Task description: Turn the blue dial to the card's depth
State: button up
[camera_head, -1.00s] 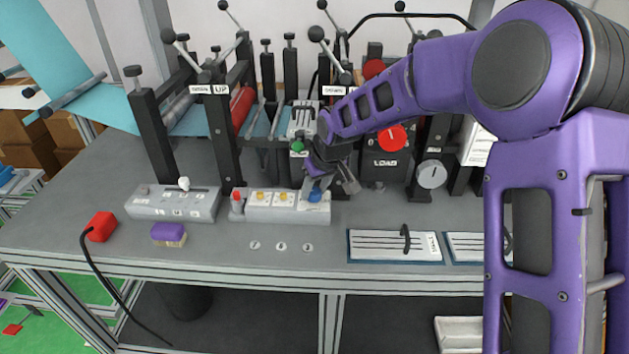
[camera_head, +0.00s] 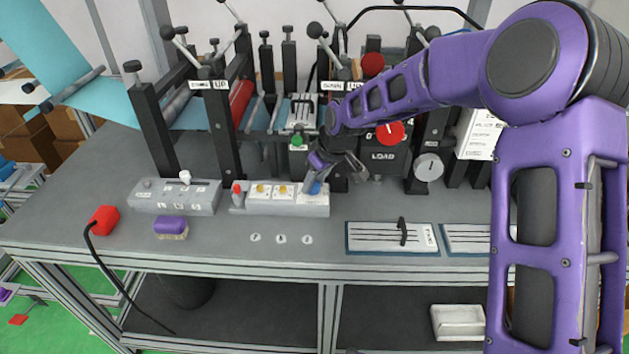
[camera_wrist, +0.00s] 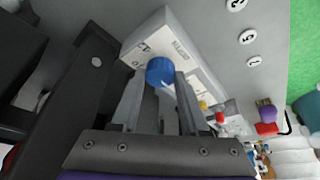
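The blue dial (camera_head: 314,188) sits at the right end of a light grey control box (camera_head: 262,209) on the bench. In the wrist view the blue dial (camera_wrist: 160,71) lies between the tips of my gripper (camera_wrist: 161,80), one finger on each side. I cannot tell whether the fingers press on it. A scale and lettering are printed on the box beside the dial, too small to read surely. In the head view my gripper (camera_head: 318,170) reaches the dial from behind and partly hides it. A white sheet with print (camera_head: 480,135) hangs at the right; its text is unreadable.
The box also carries yellow knobs (camera_head: 260,190) and a red knob (camera_head: 237,189). Three numbered white discs (camera_head: 281,239) lie in front. A second box with a white lever (camera_head: 185,177), a purple-topped block (camera_head: 171,228) and a red block (camera_head: 104,219) are left. Roller posts stand behind.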

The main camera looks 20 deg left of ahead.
jog(key=o, duration=0.4)
jog(key=p+v, duration=0.1)
jog(key=v, duration=1.6)
jog(key=shift+r, duration=0.25)
jog(key=shift+w, duration=0.1)
